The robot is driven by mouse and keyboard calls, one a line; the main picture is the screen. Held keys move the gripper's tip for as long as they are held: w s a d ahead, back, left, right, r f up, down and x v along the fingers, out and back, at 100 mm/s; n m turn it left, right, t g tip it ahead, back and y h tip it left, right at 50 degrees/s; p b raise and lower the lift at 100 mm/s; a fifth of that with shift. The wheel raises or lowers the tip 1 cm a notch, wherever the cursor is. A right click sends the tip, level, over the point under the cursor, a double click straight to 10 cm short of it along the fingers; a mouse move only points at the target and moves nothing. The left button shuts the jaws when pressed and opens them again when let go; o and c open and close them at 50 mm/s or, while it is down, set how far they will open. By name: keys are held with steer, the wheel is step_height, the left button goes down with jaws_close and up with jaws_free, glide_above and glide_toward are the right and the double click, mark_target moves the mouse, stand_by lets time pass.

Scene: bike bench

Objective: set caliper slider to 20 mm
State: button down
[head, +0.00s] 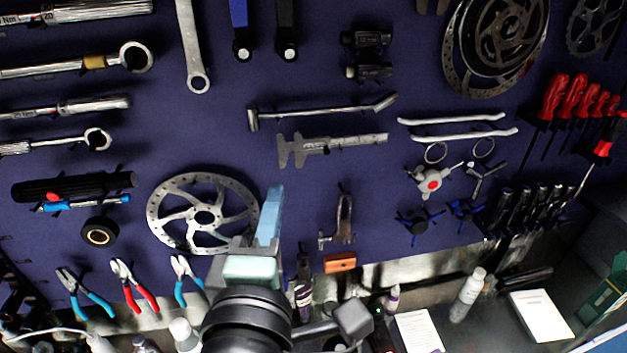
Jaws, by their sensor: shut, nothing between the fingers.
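The caliper (350,141) is grey metal and hangs on the dark blue wall panel near the middle of the head view. It lies nearly level, with its jaws (291,151) at the left and its beam running right. The slider seems to sit near the jaw end; its scale is too small to read. My gripper (271,205), with light blue fingers, is below and a little left of the caliper, apart from it. It points up the picture and is shut and empty. It overlaps the right edge of the brake disc in this view.
A metal bar tool (320,112) hangs just above the caliper. A brake disc (203,214) is left of my gripper, and a clamp-like tool (344,220) is to its right. Pliers (133,285) hang at lower left. Bottles and white boxes (541,315) stand on the bench below.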

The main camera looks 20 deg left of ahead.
mark_target(314, 152)
steer(key=x, duration=0.8)
steer(key=shift+r, duration=0.2)
steer(key=shift+w+d+f+p, duration=0.1)
steer(key=shift+w+d+p, duration=0.2)
steer(key=shift+d, duration=0.3)
steer(key=shift+w+d+p, duration=0.25)
steer(key=shift+w+d, duration=0.1)
steer(key=shift+d, duration=0.25)
steer(key=shift+w+d, duration=0.25)
steer(key=shift+d, duration=0.3)
steer(key=shift+f, duration=0.1)
